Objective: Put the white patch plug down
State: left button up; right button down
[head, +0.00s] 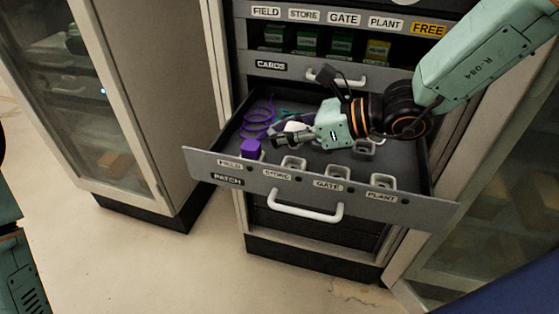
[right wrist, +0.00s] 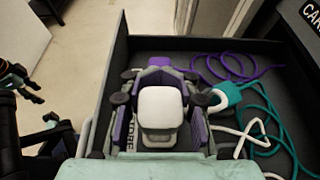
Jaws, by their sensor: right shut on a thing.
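The white patch plug (right wrist: 160,107) is between the fingers of my right gripper (right wrist: 157,108), which is shut on it. In the head view my right gripper (head: 282,139) is over the left part of the open PATCH drawer (head: 322,189), and a bit of the white plug (head: 293,126) shows behind it. The STORE holder (head: 293,163) is just in front of the gripper. The gap between plug and drawer floor cannot be judged. A dark jointed part at the left of the right wrist view looks like my left gripper (right wrist: 20,82); its jaws are unclear.
A purple plug (head: 250,148) stands at the FIELD label. The GATE holder (head: 338,172) and PLANT holder (head: 382,182) look empty. A teal plug (right wrist: 225,96) and loose purple, teal and white cords lie in the drawer. The CARDS drawer (head: 300,70) is above.

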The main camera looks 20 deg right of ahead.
aim_at(263, 158)
jog(key=shift+w+d+f, duration=0.1)
jog(key=shift+w+f, duration=0.1)
jog(key=shift+f, duration=0.85)
jog(key=f, duration=0.1)
jog(key=f+b, duration=0.1)
jog(key=f, duration=0.1)
jog(key=shift+s+f+b, duration=0.2)
jog(key=shift+s+b, duration=0.05)
jog(key=shift+b, duration=0.1)
jog(key=shift+w+f, duration=0.1)
jog(key=shift+w, duration=0.15)
jog(key=shift+s, duration=0.3)
jog(key=shift+f+b, duration=0.2)
jog(key=shift+b, duration=0.1)
jog(key=c, duration=1.4)
grip_release()
jog(key=shift+w+f, duration=0.1)
jog(key=shift+w, duration=0.15)
jog(key=o, duration=0.4)
jog(key=shift+s, duration=0.2)
jog(key=shift+w, duration=0.1)
